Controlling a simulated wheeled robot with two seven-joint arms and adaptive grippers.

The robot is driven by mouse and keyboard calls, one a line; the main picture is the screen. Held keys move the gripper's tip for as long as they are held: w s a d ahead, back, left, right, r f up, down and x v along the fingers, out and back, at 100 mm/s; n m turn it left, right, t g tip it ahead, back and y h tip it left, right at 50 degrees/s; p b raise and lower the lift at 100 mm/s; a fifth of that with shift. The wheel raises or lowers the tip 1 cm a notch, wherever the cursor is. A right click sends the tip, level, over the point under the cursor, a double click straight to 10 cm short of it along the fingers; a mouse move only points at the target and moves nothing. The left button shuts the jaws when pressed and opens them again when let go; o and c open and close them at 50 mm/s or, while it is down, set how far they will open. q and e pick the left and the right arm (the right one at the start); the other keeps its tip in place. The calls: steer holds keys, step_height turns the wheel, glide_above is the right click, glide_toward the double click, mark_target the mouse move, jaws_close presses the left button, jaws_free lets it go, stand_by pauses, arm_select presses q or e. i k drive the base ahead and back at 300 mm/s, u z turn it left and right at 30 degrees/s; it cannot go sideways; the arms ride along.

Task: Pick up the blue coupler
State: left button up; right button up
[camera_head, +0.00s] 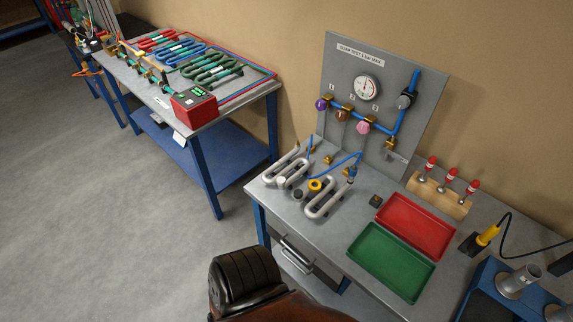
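A small blue fitting that looks like the blue coupler (351,175) is on the near workbench (284,216), by the right end of the grey serpentine coils (327,198). A thin blue hose (345,161) runs close to it; I cannot tell whether they are joined. The fitting is too small to show its exact shape. Neither my left nor my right gripper is in view.
A grey gauge panel (345,58) stands behind the coils. A red tray (418,226) and a green tray (390,263) lie to the right. Another bench (147,88) stands at the left.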

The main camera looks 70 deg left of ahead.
mark_target(353, 172)
steer(key=u, duration=2.15)
